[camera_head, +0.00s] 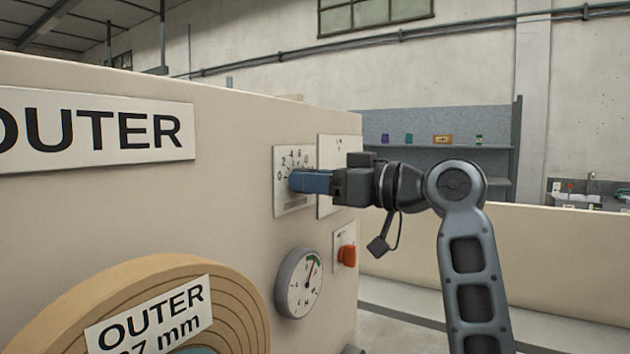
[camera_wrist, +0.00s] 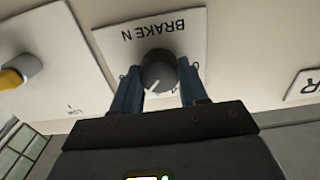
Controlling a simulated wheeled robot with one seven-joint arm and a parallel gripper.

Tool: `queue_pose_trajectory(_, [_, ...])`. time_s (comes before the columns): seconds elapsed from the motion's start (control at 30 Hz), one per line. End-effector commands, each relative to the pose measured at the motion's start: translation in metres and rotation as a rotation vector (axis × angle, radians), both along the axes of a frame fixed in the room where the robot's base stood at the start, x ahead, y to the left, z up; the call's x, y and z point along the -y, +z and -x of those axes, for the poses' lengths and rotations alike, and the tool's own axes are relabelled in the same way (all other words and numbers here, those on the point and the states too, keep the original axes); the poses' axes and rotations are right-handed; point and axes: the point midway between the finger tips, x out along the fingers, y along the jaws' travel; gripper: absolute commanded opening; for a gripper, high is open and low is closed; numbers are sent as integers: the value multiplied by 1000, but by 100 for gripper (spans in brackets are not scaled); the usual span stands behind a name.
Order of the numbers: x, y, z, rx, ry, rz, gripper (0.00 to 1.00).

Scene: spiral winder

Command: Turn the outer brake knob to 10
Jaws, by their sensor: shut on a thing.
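The brake plate (camera_head: 281,154) is a white plate on the machine's front, with a dial scale numbered from 0 at its left. My gripper (camera_head: 294,181) reaches it from the right, and its blue fingers hide the knob there. In the wrist view the plate (camera_wrist: 112,42) is upside down and reads "BRAKE N". The dark grey round brake knob (camera_wrist: 156,66) sits between the fingers of my gripper (camera_wrist: 159,78), which are shut on it. Its white pointer line runs down and slightly left in that view. The scale numbers by the pointer are hidden.
A second white plate (camera_head: 328,152) stands right beside the brake plate, with a yellow-grey knob (camera_wrist: 20,70) in the wrist view. A roll (camera_head: 160,285) labelled "OUTER" projects at lower left.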

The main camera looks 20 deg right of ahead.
Motion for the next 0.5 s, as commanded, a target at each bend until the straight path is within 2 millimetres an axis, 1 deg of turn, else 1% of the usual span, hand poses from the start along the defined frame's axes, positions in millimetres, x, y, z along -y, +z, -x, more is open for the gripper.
queue_pose_trajectory(0.27, [0, 2, 0, -34, 0, -46, 13])
queue_pose_trajectory(0.5, [1, 3, 0, -124, -1, -168, 13])
